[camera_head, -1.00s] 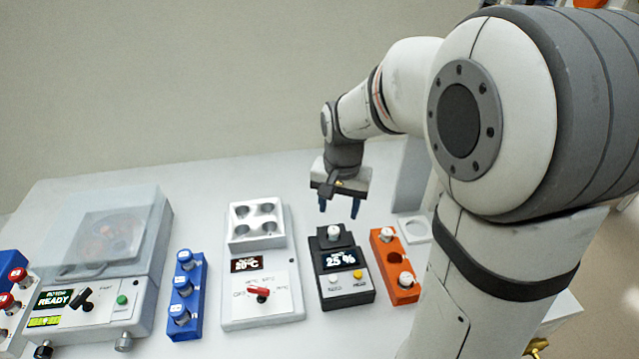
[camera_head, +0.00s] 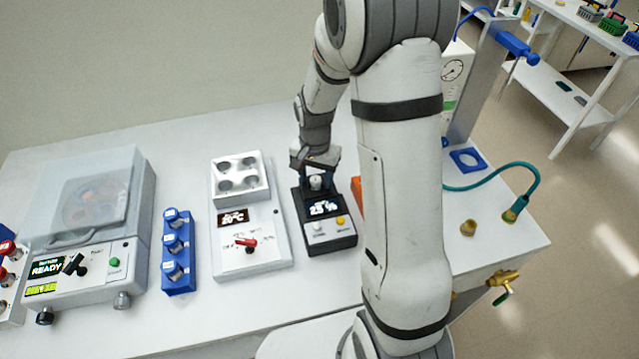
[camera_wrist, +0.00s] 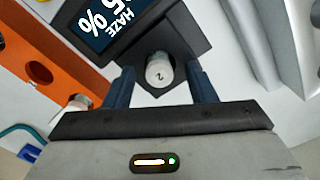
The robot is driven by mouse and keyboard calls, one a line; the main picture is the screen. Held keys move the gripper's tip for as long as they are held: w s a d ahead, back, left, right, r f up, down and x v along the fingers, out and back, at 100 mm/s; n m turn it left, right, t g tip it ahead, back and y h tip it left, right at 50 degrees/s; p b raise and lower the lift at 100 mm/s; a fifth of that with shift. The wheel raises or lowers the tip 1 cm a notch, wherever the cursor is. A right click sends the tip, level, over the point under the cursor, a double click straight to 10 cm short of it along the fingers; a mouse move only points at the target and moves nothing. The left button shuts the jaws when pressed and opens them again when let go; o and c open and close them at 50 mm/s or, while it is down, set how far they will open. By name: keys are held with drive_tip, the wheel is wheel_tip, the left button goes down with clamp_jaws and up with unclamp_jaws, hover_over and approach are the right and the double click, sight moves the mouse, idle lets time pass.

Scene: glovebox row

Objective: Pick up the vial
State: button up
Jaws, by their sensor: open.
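The vial (camera_head: 316,183) stands upright in the black device with the "HAZE 25 %" display (camera_head: 330,236). In the wrist view the vial (camera_wrist: 159,70) shows a white cap marked "2". My gripper (camera_head: 317,180) is over the back of this device, with its blue fingers around the vial. In the wrist view my gripper (camera_wrist: 160,85) is open, one finger on each side of the cap, with a visible gap on both sides. The lower part of the vial is hidden in the device.
A heater block (camera_head: 240,240) stands left of the device, then a blue rack (camera_head: 178,270) with capped vials and a centrifuge (camera_head: 90,220). An orange rack (camera_wrist: 50,65) is close beside the device, mostly behind my arm in the head view.

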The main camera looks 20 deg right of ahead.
drive_tip(key=shift+c, duration=0.4)
clamp_jaws()
